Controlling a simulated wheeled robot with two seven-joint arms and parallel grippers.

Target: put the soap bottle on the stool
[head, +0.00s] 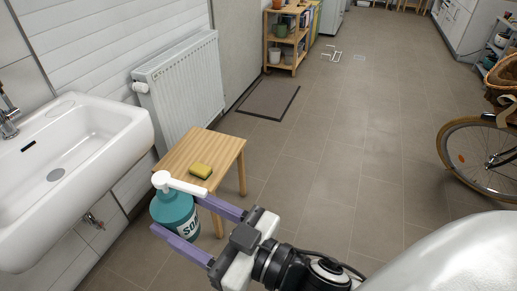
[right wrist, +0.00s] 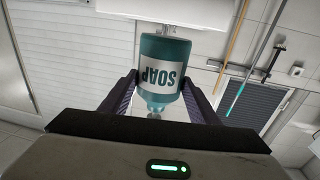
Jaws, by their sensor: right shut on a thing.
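The soap bottle (head: 174,213) is teal with a white pump top and a label reading SOAP. My right gripper (head: 190,222) is shut on it, one purple finger on each side. In the head view the bottle is upright, in front of the stool's near left corner. The right wrist view shows the bottle (right wrist: 165,70) between both fingers, label facing the camera. The wooden stool (head: 222,153) has a flat square top, partly covered by the pump. My left gripper is not in view.
A white sink (head: 75,160) is on the left wall, close to the bottle. A white radiator (head: 185,85) stands behind the stool. A bicycle wheel (head: 480,160) is at the right. The tiled floor in the middle is clear, with a dark mat (head: 268,99) farther back.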

